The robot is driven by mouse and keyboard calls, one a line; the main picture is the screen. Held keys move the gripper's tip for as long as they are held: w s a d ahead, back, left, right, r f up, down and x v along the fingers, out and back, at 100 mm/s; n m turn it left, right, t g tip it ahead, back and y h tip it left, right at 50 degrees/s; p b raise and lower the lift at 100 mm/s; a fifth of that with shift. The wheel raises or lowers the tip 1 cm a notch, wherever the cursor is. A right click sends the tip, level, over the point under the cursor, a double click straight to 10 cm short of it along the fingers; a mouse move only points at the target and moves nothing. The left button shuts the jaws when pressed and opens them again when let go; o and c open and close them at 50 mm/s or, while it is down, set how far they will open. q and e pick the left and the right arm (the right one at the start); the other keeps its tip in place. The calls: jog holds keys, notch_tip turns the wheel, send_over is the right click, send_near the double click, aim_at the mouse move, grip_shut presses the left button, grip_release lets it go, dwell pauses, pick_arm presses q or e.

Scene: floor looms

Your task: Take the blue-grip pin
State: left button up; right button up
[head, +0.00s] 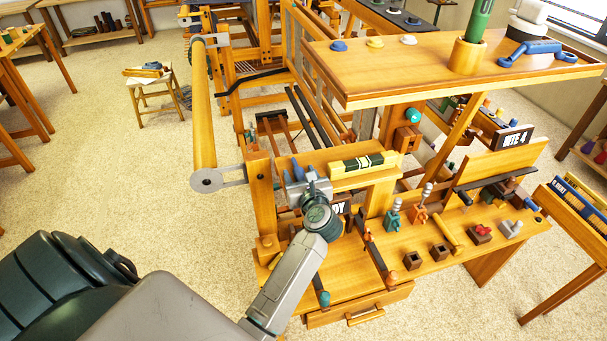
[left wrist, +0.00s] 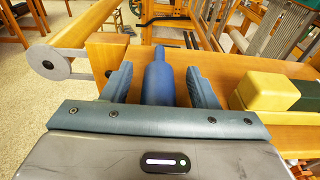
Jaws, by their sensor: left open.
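My left gripper (head: 304,180) is over the front left of the loom's wooden beam, its arm coming in from below. In the left wrist view its two blue-grey fingers stand apart. The blue-grip pin (left wrist: 158,82) shows between the open fingers, with visible gaps to both sides. Its lower end is hidden behind the gripper's front bar. In the head view the gripper partly covers this spot. My right gripper is not in view.
A yellow, green and dark block row (head: 362,164) lies on the beam just right of the gripper. A roller with a grey end disc (head: 206,180) is to the left. An overhead shelf (head: 440,75) juts out at the right. Tools and small blocks stand on the lower bench (head: 400,262).

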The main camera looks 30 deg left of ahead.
pick_arm(q)
jog(key=shift+s+r, duration=0.1)
jog(key=c, duration=0.3)
grip_shut()
jog(key=shift+r+p, duration=1.4)
jog(key=shift+r, duration=0.35)
jog(key=shift+r+p, duration=0.9)
jog(key=shift+r, duration=0.25)
jog(key=shift+r+p, duration=0.45)
jog(key=shift+r, duration=0.2)
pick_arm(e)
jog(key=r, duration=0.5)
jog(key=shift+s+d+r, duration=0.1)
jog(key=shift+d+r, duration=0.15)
pick_arm(q)
jog(key=shift+f, duration=0.1)
